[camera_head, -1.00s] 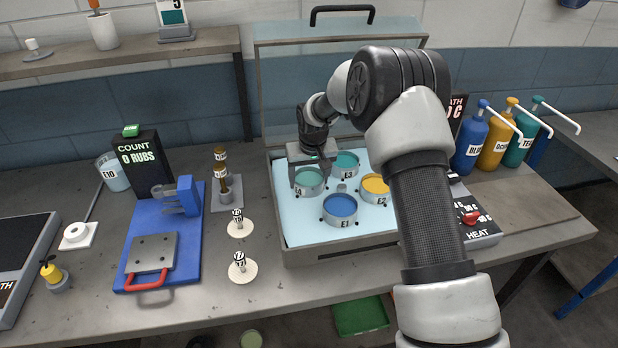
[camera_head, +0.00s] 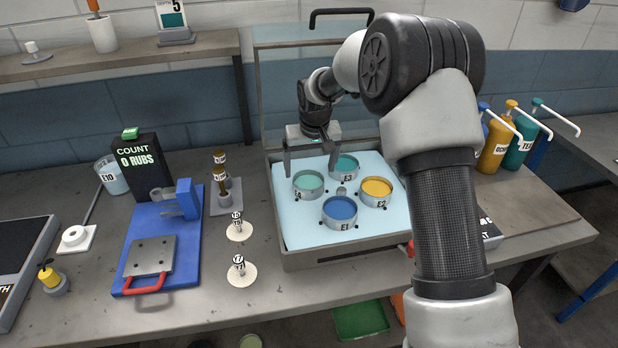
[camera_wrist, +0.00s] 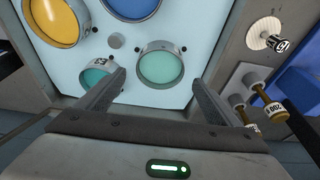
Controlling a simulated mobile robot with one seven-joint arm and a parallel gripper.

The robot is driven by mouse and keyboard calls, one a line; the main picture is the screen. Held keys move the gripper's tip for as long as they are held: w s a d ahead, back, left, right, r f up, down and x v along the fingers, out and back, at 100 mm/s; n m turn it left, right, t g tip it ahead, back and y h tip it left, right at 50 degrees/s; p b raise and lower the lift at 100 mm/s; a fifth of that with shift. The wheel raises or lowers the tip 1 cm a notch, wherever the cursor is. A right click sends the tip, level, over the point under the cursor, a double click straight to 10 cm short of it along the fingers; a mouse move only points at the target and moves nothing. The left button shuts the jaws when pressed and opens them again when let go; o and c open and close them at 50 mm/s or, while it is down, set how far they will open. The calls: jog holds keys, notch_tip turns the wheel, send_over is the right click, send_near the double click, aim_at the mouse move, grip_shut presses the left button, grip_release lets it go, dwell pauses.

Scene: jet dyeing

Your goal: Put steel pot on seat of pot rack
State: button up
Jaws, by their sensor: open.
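Steel pot E4 (camera_head: 308,187), with teal liquid, stands upright on the pale blue floor of an open bath box (camera_head: 292,228). Beside it stand similar pots E3 (camera_head: 345,166) with teal, E2 (camera_head: 374,192) with yellow and E1 (camera_head: 340,212) with blue. I cannot tell for sure which part is the pot rack's seat. My gripper (camera_head: 310,167) is open and empty above E4, its fingers spread to either side. In the wrist view, E4 (camera_wrist: 160,66) shows between and beyond the fingertips, apart from them, with E3 (camera_wrist: 97,82) to the left.
The box's clear lid (camera_head: 290,75) stands raised behind my gripper. A blue rub tester (camera_head: 180,240), a small post stand (camera_head: 225,195) and two round white discs lie left of the box. Dye pump bottles (camera_head: 497,145) stand at right. A green crate (camera_head: 361,319) is below the table.

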jog(key=s+d+r+t, duration=0.1)
jog(key=s+d+r, duration=0.3)
jog(key=s+r, duration=0.55)
jog(key=s+d+r, duration=0.4)
jog(key=s+r, duration=0.4)
jog(key=r, duration=0.2)
jog(key=s+d+m, duration=0.1)
jog(key=s+d, duration=0.1)
jog(key=s, duration=0.8)
jog(key=s+d+m+t, duration=0.1)
jog(key=s+d, duration=0.2)
jog(key=s, duration=0.7)
jog(key=shift+s+h, duration=0.15)
jog(key=shift+h, duration=0.15)
